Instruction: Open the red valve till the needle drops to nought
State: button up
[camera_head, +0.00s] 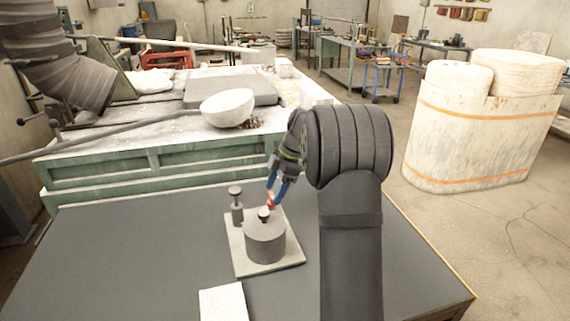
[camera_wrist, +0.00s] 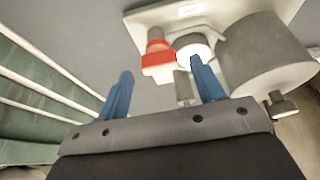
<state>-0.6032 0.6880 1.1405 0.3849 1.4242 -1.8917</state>
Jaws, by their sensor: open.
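The red valve (camera_wrist: 158,62) stands on a pale base plate (camera_wrist: 150,22) beside a grey cylinder (camera_wrist: 265,55). In the head view a little of the red (camera_head: 270,200) shows beside my gripper (camera_head: 273,190), which hides part of it. In the wrist view my gripper (camera_wrist: 161,66) is open, its blue fingers apart, with the valve in line with the gap between the tips. I cannot tell how far beyond the tips it is. A white round piece (camera_wrist: 193,45) next to the valve may be the gauge; no needle can be read.
A knobbed post (camera_head: 237,208) stands on the plate (camera_head: 283,262) left of the cylinder (camera_head: 265,243). A white block (camera_head: 223,302) lies on the dark table (camera_head: 130,260) in front. A green-sided bench (camera_head: 165,165) with a ladle bowl (camera_head: 228,108) stands behind. The table's left part is clear.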

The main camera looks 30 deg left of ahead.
jog(key=v, duration=1.6)
jog(key=x, duration=1.7)
jog(key=shift+f, duration=0.15)
jog(key=shift+s+f, duration=0.15)
jog(key=shift+r+m+t, duration=0.2)
jog(key=shift+m+t, duration=0.1)
jog(key=shift+m, duration=0.6)
jog(key=m+t, duration=0.1)
jog(key=m, duration=0.2)
jog(key=m+t+y, duration=0.1)
jog(key=m, duration=0.2)
jog(key=shift+s+d, duration=0.1)
jog(key=m+t, duration=0.2)
jog(key=m, duration=0.2)
jog(key=shift+s+m, duration=0.15)
jog(key=shift+m, duration=0.25)
jog(key=shift+m+t, duration=0.8)
jog(key=shift+m, duration=1.4)
